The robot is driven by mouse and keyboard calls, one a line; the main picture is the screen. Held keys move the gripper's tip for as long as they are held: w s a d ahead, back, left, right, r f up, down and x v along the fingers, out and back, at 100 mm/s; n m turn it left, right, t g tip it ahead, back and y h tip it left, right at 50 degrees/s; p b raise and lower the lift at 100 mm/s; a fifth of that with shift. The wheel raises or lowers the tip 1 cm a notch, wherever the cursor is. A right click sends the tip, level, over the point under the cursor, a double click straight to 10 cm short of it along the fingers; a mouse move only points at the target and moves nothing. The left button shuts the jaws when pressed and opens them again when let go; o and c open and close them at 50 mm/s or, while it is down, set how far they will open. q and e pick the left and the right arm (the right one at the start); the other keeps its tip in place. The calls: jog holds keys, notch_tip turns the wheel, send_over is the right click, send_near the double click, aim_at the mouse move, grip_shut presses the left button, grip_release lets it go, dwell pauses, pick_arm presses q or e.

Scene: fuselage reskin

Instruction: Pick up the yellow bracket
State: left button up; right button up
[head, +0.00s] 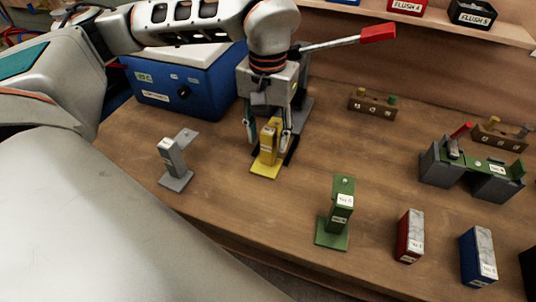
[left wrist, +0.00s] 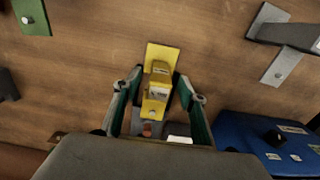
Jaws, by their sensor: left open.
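The yellow bracket (head: 268,148) stands upright on the wooden bench, with its flat foot towards the front edge. In the left wrist view the yellow bracket (left wrist: 158,88) is near the middle, its upright part between the fingers. My left gripper (head: 268,137) comes down over it from behind, with one finger on each side. In the left wrist view the left gripper (left wrist: 158,92) is open, with gaps beside the bracket. My right gripper is not in view.
A grey bracket (head: 174,162) stands to the left and a green bracket (head: 340,212) to the front right. A blue box (head: 190,85) stands behind left. Red (head: 409,236) and blue (head: 478,256) blocks and a grey-green fixture (head: 472,172) are at the right.

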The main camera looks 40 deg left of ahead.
pick_arm(q)
jog(key=shift+f, duration=0.15)
grip_shut()
